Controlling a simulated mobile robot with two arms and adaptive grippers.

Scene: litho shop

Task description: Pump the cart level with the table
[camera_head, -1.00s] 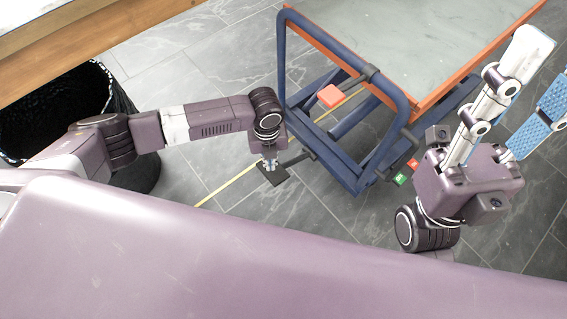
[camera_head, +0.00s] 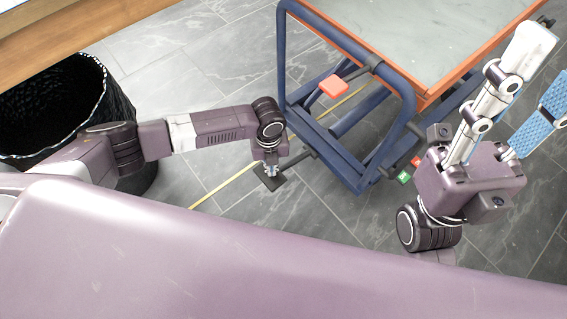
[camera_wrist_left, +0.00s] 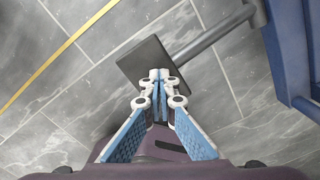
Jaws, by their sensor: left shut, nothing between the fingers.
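The cart has a blue frame (camera_head: 350,178) and a grey platform with an orange rim (camera_head: 438,92). A black foot pedal (camera_head: 269,180) sticks out from its near end on a grey bar; it also shows in the left wrist view (camera_wrist_left: 143,62). My left gripper (camera_head: 270,170) is shut and empty, pointing down with its fingertips over the pedal's near edge; whether they touch it I cannot tell. My right gripper (camera_head: 548,65) is open and empty at the right, beside the cart. The table's wooden edge (camera_head: 110,38) shows at the top left.
A black bin (camera_head: 98,75) stands on the left, partly behind my left arm. An orange-red pad (camera_head: 333,87) and a green tag (camera_head: 404,178) are on the cart's near end. A yellow line (camera_head: 225,186) crosses the grey tiled floor.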

